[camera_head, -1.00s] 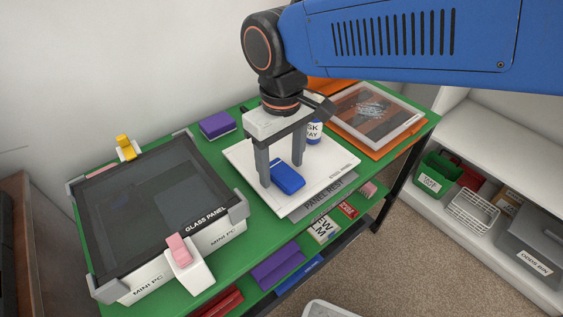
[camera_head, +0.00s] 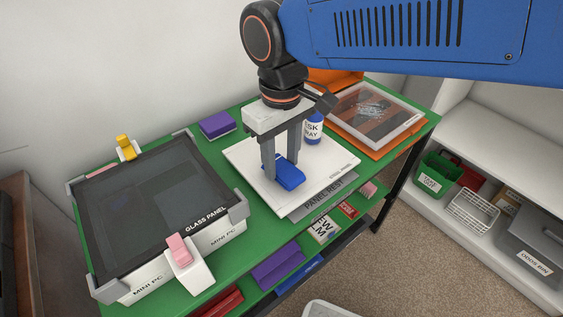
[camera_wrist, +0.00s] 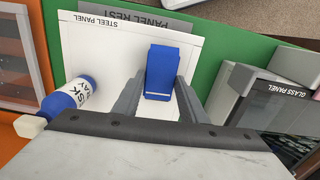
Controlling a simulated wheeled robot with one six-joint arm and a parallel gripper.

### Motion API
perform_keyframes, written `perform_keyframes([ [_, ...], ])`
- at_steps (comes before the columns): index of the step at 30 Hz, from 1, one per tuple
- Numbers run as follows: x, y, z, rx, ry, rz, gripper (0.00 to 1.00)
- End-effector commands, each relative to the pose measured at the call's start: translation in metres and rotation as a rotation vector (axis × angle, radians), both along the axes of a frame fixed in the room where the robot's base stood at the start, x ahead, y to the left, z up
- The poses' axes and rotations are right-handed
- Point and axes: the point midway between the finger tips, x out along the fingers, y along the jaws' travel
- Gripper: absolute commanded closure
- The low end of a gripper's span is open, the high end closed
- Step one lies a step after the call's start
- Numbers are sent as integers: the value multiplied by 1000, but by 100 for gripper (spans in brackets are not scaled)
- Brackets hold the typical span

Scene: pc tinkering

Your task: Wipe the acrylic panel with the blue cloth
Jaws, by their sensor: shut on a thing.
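The blue cloth (camera_head: 291,178) is a small block on the white steel panel (camera_head: 251,165). My gripper (camera_head: 280,172) points down over the steel panel, its two fingers shut on the cloth's sides. In the wrist view the cloth (camera_wrist: 163,68) sits between the fingers (camera_wrist: 159,92). A clear panel with a pale frame (camera_head: 414,121) and a whitish smear lies on an orange base at the back right. It seems to be the acrylic panel, though I cannot read a label on it. Its edge shows at left in the wrist view (camera_wrist: 42,62).
A purple block (camera_head: 217,125) lies on the green table (camera_head: 232,262).

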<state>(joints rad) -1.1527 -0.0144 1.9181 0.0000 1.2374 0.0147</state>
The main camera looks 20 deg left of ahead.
Motion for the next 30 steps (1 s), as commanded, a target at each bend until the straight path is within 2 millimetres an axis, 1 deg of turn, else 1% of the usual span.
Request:
perform_keyframes([
  [21, 0, 0, 58, 1, 0, 0, 88],
  [25, 0, 0, 64, 0, 0, 0, 88],
  [30, 0, 0, 67, 0, 0, 0, 88],
])
